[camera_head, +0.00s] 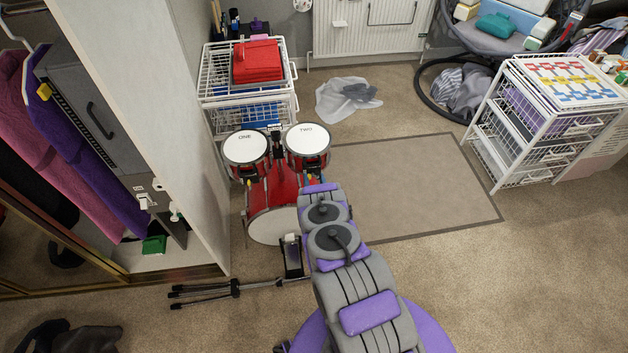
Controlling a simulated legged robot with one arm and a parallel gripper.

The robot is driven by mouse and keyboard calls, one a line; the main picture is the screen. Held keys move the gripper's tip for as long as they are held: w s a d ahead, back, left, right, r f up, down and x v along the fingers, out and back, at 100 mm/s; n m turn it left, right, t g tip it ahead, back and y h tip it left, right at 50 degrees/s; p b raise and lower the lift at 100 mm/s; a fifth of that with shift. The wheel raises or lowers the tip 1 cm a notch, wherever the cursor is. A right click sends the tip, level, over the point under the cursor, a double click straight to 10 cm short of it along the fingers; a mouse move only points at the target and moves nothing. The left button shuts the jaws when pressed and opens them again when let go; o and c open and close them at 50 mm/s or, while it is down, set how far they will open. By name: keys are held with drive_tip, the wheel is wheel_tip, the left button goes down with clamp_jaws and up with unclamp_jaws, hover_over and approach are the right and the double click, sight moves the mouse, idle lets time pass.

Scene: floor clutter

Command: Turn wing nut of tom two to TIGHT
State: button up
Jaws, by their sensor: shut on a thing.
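Tom two (307,138) is the right of two small red drums with white heads, marked TWO, on top of the red bass drum (272,222). Tom one (246,147) is beside it on the left. A small yellow part, seemingly the wing nut of tom two (326,180), shows just below tom two at the end of my arm. My gripper (320,187) is at the lower right of tom two, shut on that wing nut. Its fingers are mostly hidden by my arm, and the nut's turn position cannot be read.
A white wire drawer unit (250,100) with red cloth stands behind the drums. A tall cabinet (165,90) is close on the left. A pedal (291,256) and black stand legs (235,288) lie in front. The mat (410,185) at right is clear.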

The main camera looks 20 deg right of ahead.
drive_tip(key=m, duration=0.4)
drive_tip(key=shift+d+f+m, duration=0.1)
drive_tip(key=shift+d+m, duration=0.05)
drive_tip(key=shift+m, duration=0.15)
drive_tip(key=m, duration=0.3)
drive_tip(key=shift+s+d, duration=0.1)
drive_tip(key=m, duration=0.7)
drive_tip(key=shift+f+b, duration=0.25)
drive_tip(key=shift+b, duration=0.05)
drive_tip(key=shift+s+m, duration=0.1)
drive_tip(key=shift+m, duration=0.2)
drive_tip(key=o, duration=0.8)
drive_tip(key=shift+f, duration=0.1)
drive_tip(key=shift+o, duration=1.3)
